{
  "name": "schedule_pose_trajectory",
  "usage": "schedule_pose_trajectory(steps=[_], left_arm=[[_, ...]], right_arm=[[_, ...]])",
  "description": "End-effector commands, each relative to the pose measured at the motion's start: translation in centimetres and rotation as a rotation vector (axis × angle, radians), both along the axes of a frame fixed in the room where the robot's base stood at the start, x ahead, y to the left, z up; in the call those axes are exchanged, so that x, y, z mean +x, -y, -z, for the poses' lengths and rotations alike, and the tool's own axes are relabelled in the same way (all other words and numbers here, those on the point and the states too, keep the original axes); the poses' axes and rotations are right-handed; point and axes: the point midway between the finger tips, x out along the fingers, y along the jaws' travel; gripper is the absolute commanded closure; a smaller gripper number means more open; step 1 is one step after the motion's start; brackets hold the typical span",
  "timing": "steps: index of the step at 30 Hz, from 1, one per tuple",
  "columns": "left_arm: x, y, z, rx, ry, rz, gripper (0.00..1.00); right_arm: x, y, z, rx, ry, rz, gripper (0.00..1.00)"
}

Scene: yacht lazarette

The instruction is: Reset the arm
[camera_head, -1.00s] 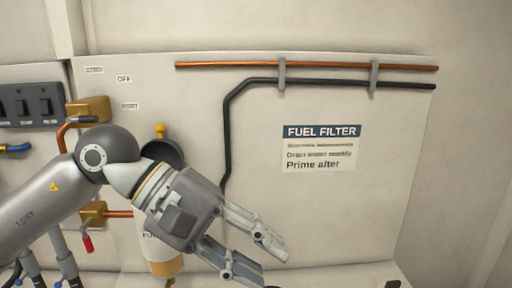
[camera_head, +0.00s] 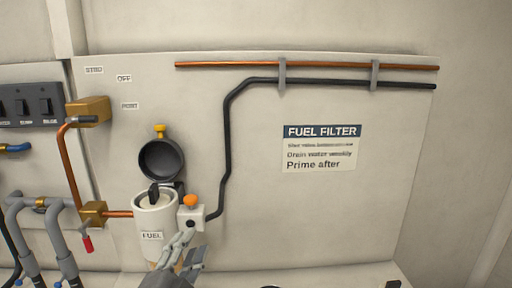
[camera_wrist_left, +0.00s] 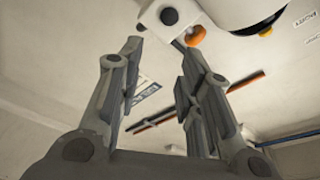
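My left gripper (camera_head: 192,248) is low in the head view, in front of the lower part of the white fuel filter canister (camera_head: 153,218). In the left wrist view its two fingers (camera_wrist_left: 160,48) stand apart with nothing held between them. The white canister (camera_wrist_left: 243,10) and an orange knob (camera_wrist_left: 196,36) show above and beyond the fingertips there. Whether the fingers touch the canister or its side block cannot be told. My right gripper is not in view.
An orange knob (camera_head: 190,200) sits on a white block beside the canister. A black round cap (camera_head: 161,160) stands above it. Copper pipe (camera_head: 70,170), brass valves (camera_head: 93,213) and grey hoses (camera_head: 55,235) are at left. The panel around the fuel filter label (camera_head: 320,148) is clear.

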Motion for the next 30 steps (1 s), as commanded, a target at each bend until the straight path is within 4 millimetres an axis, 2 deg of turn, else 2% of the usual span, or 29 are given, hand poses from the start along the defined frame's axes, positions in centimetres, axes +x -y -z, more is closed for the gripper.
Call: schedule_pose_trajectory(steps=[1, 3, 5, 6, 9, 12, 15, 19, 21, 26, 30], left_arm=[[-0.9, -1.2, 3.9, -0.085, -0.143, -0.040, 0.66], [-2.6, -2.7, 8.8, -0.194, -0.327, -0.102, 0.66], [-4.6, -3.8, 12.8, -0.281, -0.480, -0.160, 0.66], [-6.2, -4.4, 15.3, -0.337, -0.577, -0.202, 0.66], [-10.7, -5.5, 20.6, -0.455, -0.798, -0.307, 0.66], [-15.2, -6.1, 24.5, -0.545, -0.980, -0.404, 0.66], [-19.5, -6.5, 27.1, -0.614, -1.129, -0.496, 0.66], [-24.9, -6.8, 29.5, -0.684, -1.298, -0.612, 0.66], [-27.0, -6.8, 30.7, -0.710, -1.368, -0.663, 0.66], [-25.4, -6.6, 35.4, -0.695, -1.374, -0.661, 0.66], [-25.0, -6.5, 40.2, -0.686, -1.392, -0.668, 0.66]], right_arm=[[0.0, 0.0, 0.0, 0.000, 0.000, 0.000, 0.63], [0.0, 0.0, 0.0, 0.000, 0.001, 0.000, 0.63], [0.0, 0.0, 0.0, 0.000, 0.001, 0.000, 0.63], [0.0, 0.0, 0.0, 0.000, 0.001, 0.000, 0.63], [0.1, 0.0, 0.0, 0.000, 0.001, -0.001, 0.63], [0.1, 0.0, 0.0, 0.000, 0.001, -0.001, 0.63], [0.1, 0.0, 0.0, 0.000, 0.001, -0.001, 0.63], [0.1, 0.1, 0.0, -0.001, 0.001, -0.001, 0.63], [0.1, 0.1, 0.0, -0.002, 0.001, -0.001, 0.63], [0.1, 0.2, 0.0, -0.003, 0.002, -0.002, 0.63], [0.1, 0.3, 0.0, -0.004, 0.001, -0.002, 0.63]])
